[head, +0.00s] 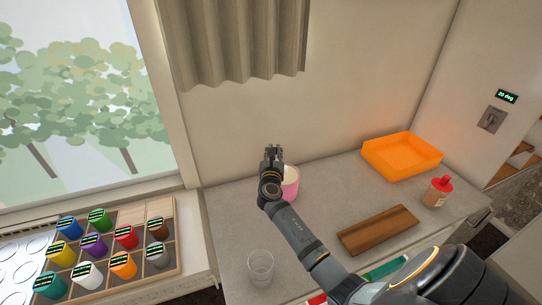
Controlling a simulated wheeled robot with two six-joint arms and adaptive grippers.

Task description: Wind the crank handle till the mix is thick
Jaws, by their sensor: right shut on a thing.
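A pink pot (291,186) with a pale top stands on the grey counter near the back wall, partly hidden behind my right arm. My right gripper (273,150) reaches in from the lower right and is at the pot's left side, pointing towards the wall. It is shut on the crank handle, which the fingers and wrist hide. How thick the mix is cannot be made out. My left gripper is out of view.
A clear glass (260,268) stands at the counter's front left. A brown board (378,230), a red-topped jar (437,192) and an orange tray (402,155) are to the right. A compartmented wooden rack (165,208) holds several coloured pots at the left.

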